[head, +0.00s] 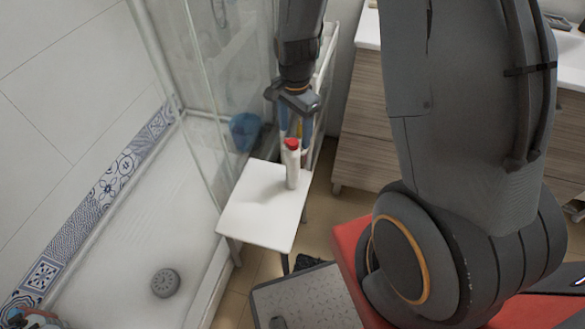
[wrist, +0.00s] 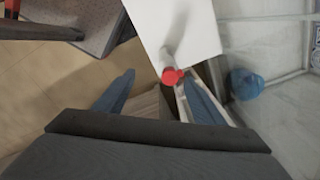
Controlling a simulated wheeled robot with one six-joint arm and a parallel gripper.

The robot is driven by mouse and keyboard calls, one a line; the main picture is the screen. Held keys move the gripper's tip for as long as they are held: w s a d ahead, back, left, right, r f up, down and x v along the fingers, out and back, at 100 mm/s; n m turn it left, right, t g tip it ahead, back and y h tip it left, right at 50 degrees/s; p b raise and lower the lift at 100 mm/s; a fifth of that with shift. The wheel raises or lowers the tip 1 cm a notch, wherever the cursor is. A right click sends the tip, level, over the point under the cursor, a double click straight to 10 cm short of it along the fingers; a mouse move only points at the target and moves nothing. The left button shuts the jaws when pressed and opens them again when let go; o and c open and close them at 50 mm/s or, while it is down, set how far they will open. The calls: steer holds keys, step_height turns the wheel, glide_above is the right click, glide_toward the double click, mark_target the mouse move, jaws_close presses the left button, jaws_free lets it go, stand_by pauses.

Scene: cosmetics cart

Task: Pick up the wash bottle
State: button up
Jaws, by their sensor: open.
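The wash bottle (head: 291,166) is white with a red cap and stands upright near the right back edge of a small white table (head: 250,213). In the wrist view the bottle's red cap (wrist: 171,76) shows close to my right finger, with the pale body beyond it on the table (wrist: 202,28). My gripper (head: 293,128) points down, just above and behind the bottle in the head view. I cannot tell whether a finger touches the cap.
A glass shower screen (head: 215,85) stands left of the table, with a blue object (head: 245,130) near it. A white cart (head: 325,80) is behind my gripper. A wooden cabinet (head: 355,130) is at the right. A grey box (head: 306,298) is in front.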

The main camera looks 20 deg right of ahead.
mark_target(293, 151)
steer(key=f, duration=0.1)
steer(key=w+f+m, duration=0.1)
steer(key=f+m, duration=0.1)
steer(key=f, duration=0.1)
steer(key=shift+w, duration=0.4)
step_height(293, 151, down, 2)
steer(key=shift+f+m, duration=0.15)
steer(key=shift+m, duration=0.15)
steer(key=shift+w+d+f+p, duration=0.1)
steer(key=shift+w+f+p, duration=0.15)
steer(key=shift+f, duration=1.2)
steer(key=shift+w+d+f+p, duration=0.1)
steer(key=shift+w+f+p, duration=0.1)
steer(key=shift+f, duration=1.25)
jaws_close()
